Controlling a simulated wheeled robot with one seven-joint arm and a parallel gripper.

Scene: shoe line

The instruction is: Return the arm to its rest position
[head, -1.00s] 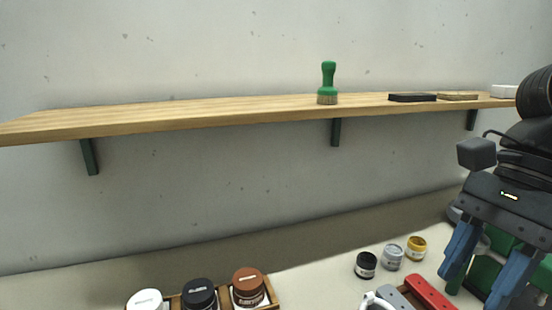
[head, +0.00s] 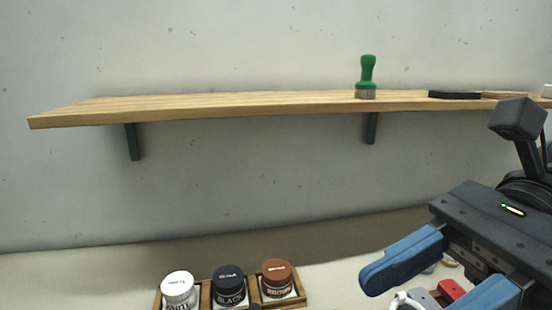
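My gripper (head: 443,281) is at the lower right of the head view, in front of the counter and below the wooden shelf. Its two blue fingers are spread apart with nothing visible between them. The right finger is partly cut off by the picture's bottom edge. My arm enters from the right edge.
A wooden shelf (head: 230,108) on the wall holds a green-handled brush (head: 367,75) and a dark flat block (head: 455,95). A wooden tray (head: 206,294) holds white (head: 179,289), black (head: 229,285) and brown (head: 277,279) jars. A red object (head: 451,290) lies beyond the fingers.

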